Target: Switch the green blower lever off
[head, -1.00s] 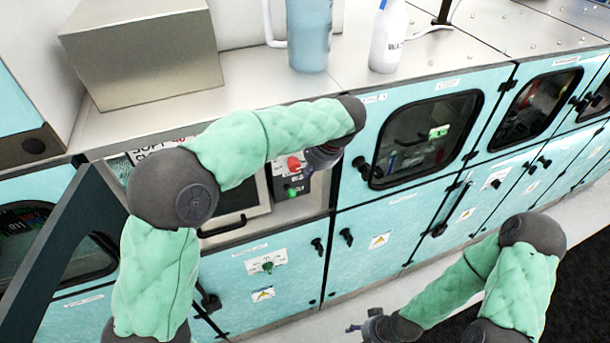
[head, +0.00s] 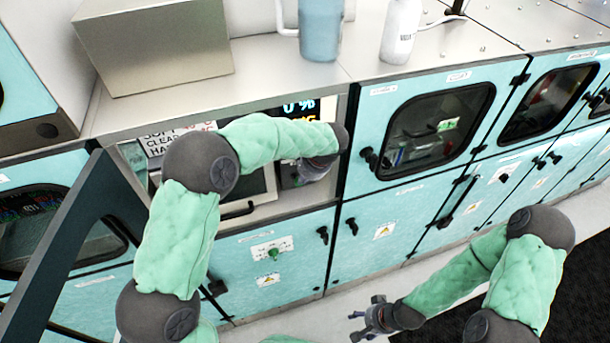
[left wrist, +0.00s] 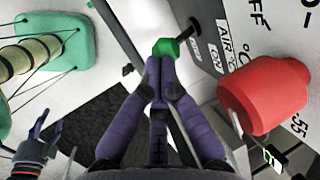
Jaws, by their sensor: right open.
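The green blower lever (left wrist: 165,48) shows in the left wrist view as a green block by a black rod, beside a dark "AIR ON" label. My left gripper (left wrist: 158,66) has its fingertips together right at the green block; they look to touch it, but I cannot be sure. In the head view my left gripper (head: 318,168) is in front of the control panel and hides the lever. An "OFF" marking is at the top of the left wrist view. My right gripper (head: 368,320) is open and empty, low in front of the cabinets.
A large red knob (left wrist: 265,95) is close to the right of my left fingers. A blue mug (head: 320,30), a white bottle (head: 400,32) and a metal box (head: 155,45) stand on the counter top.

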